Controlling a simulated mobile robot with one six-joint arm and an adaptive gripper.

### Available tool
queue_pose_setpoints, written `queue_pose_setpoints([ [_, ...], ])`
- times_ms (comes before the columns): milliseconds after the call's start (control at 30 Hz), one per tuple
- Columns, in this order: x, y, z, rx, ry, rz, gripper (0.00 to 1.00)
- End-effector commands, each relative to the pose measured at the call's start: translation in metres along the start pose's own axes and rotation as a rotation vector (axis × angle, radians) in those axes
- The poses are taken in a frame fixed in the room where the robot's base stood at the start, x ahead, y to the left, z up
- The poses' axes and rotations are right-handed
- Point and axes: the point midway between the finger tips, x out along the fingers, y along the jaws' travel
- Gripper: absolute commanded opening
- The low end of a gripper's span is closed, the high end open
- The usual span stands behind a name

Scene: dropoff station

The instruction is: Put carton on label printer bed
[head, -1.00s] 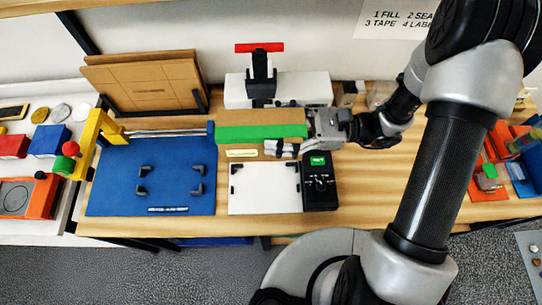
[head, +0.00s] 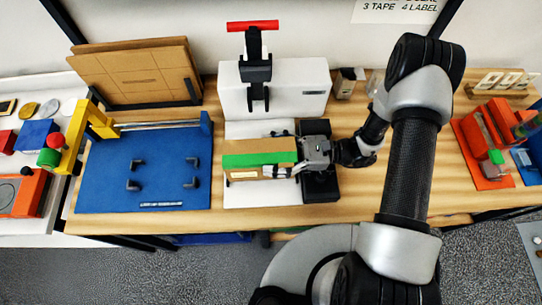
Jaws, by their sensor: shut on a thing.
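The carton (head: 258,144) is a brown box with a green band along its top and a pale label on its front side. My gripper (head: 300,155) is shut on the carton's right end. The carton is level over the white label printer bed (head: 250,198) and hides most of it; the bed's front strip shows. I cannot tell whether the carton touches the bed. The black printer unit (head: 320,187) at the bed's right is partly hidden under my gripper.
A white press with a red handle (head: 253,26) stands behind the bed. A blue fixture board (head: 135,160) with a yellow arm is at the left. Flat cardboard (head: 135,70) leans behind it. Bare wood lies right of my arm.

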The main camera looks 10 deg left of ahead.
Motion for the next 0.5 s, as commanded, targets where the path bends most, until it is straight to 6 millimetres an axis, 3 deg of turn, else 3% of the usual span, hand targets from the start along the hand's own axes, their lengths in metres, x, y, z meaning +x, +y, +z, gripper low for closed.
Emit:
queue_pose_setpoints([
  [100,0.0,0.0,-0.017,0.001,-0.001,0.0,0.26],
  [467,-0.001,0.0,-0.02,0.0,-0.001,0.0,0.26],
  [500,-0.001,0.0,-0.021,0.0,0.0,0.0,0.68],
])
